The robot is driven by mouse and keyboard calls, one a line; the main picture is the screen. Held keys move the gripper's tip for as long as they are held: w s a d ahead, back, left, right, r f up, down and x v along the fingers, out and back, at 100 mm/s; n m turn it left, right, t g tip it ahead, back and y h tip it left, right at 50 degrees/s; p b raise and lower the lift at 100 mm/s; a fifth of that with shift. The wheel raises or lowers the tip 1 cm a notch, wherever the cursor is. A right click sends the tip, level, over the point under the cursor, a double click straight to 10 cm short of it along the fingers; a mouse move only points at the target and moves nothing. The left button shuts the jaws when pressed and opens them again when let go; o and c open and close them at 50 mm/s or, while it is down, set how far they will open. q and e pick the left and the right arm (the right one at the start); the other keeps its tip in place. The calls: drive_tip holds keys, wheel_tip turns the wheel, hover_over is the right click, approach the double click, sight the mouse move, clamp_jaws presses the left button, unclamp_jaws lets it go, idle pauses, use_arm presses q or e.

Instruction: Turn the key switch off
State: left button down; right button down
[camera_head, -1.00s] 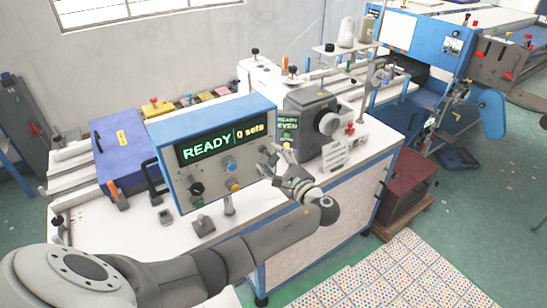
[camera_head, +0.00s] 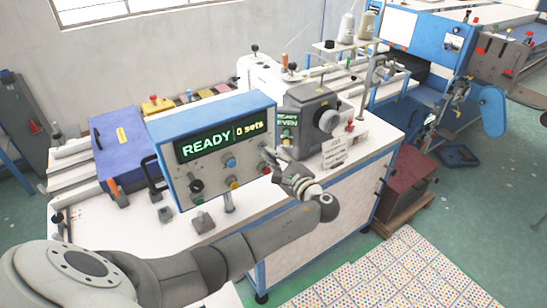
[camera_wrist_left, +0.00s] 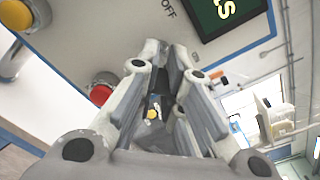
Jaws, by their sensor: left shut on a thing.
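The control box (camera_head: 222,112) with a blue top has a lit screen (camera_head: 208,143) reading "READY 0 sets". My left gripper (camera_head: 268,154) is at the right edge of its front panel, with its fingers pointing at the panel. In the left wrist view the fingers (camera_wrist_left: 160,98) are closed around a small grey part with a yellow spot, the key switch (camera_wrist_left: 153,110), near printed "OFF" lettering. The fingers hide most of the key, and its turned angle is hard to tell. My right gripper is not in view.
A red button (camera_wrist_left: 103,88) and a yellow button (camera_wrist_left: 18,12) sit close to the gripper on the panel. A grey machine head (camera_head: 310,115) stands just right of the box. A blue case (camera_head: 125,150) is at the left.

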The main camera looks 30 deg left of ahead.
use_arm(q)
drive_tip(key=shift+f+n+b, duration=0.15)
drive_tip(key=shift+n+b, duration=0.65)
drive_tip(key=shift+b, duration=0.2)
drive_tip(key=n+b, duration=0.5)
drive_tip(key=b, duration=0.2)
drive_tip(key=n+b, duration=0.4)
drive_tip(key=b, duration=0.3)
drive_tip(key=n+b, duration=0.5)
drive_tip(key=b, duration=0.2)
drive_tip(key=shift+f+n, duration=0.3)
drive_tip(key=shift+r+n+b, duration=0.15)
drive_tip(key=shift+n+b, duration=0.75)
drive_tip(key=shift+b, duration=0.55)
drive_tip(key=c, duration=1.1)
unclamp_jaws()
drive_tip(key=shift+w, duration=0.1)
drive_tip(key=shift+o, duration=0.5)
drive_tip(key=shift+s+a+r, duration=0.1)
drive_tip(key=shift+s+r, duration=0.15)
drive_tip(key=shift+w, duration=0.1)
